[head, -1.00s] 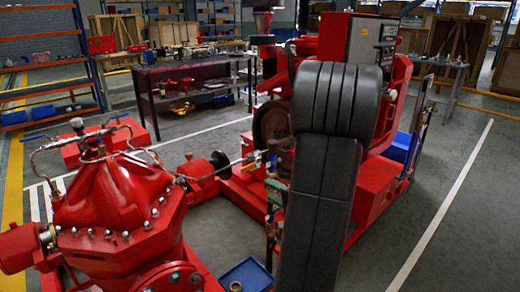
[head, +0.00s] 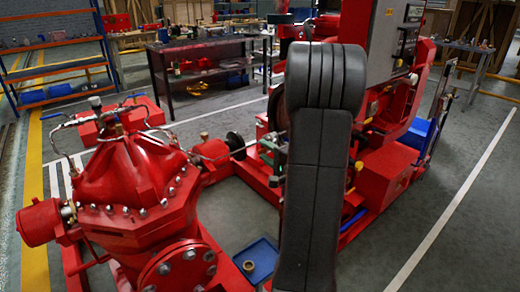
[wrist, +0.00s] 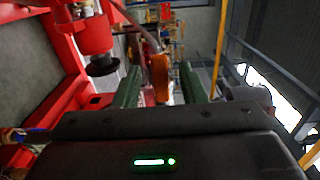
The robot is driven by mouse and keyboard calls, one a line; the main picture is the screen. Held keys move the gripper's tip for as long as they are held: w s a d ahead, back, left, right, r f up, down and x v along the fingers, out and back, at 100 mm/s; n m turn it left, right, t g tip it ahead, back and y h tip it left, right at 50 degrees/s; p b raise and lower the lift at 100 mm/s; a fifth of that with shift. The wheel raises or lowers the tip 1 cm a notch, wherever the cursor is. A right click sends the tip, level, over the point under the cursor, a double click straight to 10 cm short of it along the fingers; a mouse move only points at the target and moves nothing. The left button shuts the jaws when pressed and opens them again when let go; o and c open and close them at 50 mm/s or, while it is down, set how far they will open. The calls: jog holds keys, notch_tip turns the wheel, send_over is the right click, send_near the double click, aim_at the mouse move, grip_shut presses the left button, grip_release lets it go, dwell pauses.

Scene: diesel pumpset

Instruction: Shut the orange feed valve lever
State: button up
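The orange lever (wrist: 159,75) shows in the wrist view as a rounded orange piece between the two green fingers of my gripper (wrist: 159,84). The fingers are apart, with a gap visible on both sides of the lever, so my gripper is open around or just behind it; the exact depth is unclear.
A red pump (head: 135,185) with thin pipes stands at left. A blue tray (head: 258,262) lies low near my arm. The control cabinet (head: 393,30) rises at right. A dark workbench (head: 205,68) stands behind. Floor at far right is clear.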

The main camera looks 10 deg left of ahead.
aim_at(264, 151)
jog(key=shift+x, duration=1.65)
grip_shut()
